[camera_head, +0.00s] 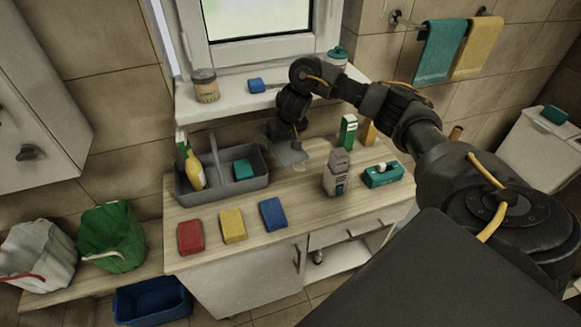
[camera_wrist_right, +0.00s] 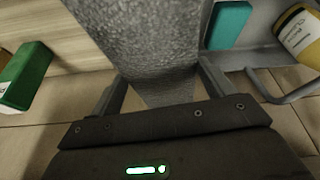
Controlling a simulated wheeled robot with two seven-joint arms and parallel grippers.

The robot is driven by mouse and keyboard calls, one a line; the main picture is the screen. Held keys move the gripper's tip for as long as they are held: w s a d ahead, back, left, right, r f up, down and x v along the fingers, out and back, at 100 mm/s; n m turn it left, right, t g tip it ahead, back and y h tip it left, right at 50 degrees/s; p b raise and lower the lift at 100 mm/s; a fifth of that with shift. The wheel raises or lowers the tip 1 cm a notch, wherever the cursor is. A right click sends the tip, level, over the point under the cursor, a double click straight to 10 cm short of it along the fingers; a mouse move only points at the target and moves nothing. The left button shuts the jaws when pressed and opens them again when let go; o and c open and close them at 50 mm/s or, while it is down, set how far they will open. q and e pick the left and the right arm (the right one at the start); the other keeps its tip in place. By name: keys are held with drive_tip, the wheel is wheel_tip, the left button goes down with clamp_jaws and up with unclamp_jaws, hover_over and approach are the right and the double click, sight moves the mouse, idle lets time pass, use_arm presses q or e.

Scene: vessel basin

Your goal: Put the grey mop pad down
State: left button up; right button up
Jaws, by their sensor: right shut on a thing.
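My right gripper (camera_head: 296,147) is at the back of the wooden counter (camera_head: 310,213), just right of the grey caddy (camera_head: 215,190). It is shut on the grey mop pad (camera_head: 287,157). In the right wrist view the speckled grey mop pad (camera_wrist_right: 160,45) runs between the two fingers (camera_wrist_right: 162,88) and fills the middle of the picture. I cannot tell whether the pad touches the counter. My left gripper is not in view.
The caddy holds a yellow bottle (camera_head: 194,170) and a teal sponge (camera_head: 243,170). Red (camera_head: 190,237), yellow (camera_head: 232,225) and blue (camera_head: 273,213) blocks lie along the front.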

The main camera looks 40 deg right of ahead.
drive_tip(key=shift+m+h, duration=0.4)
drive_tip(key=shift+m, duration=0.5)
drive_tip(key=d, duration=0.1)
drive_tip(key=d+f, duration=0.2)
drive_tip(key=d, duration=0.1)
drive_tip(key=shift+s+f, duration=0.25)
wheel_tip(320, 180, down, 5)
drive_tip(key=b, duration=0.3)
drive_tip(key=shift+a, duration=0.1)
drive_tip(key=shift+f, duration=0.65)
drive_tip(key=shift+f+b, duration=0.55)
drive_tip(key=shift+f, duration=1.4)
drive_tip(key=o, duration=0.9)
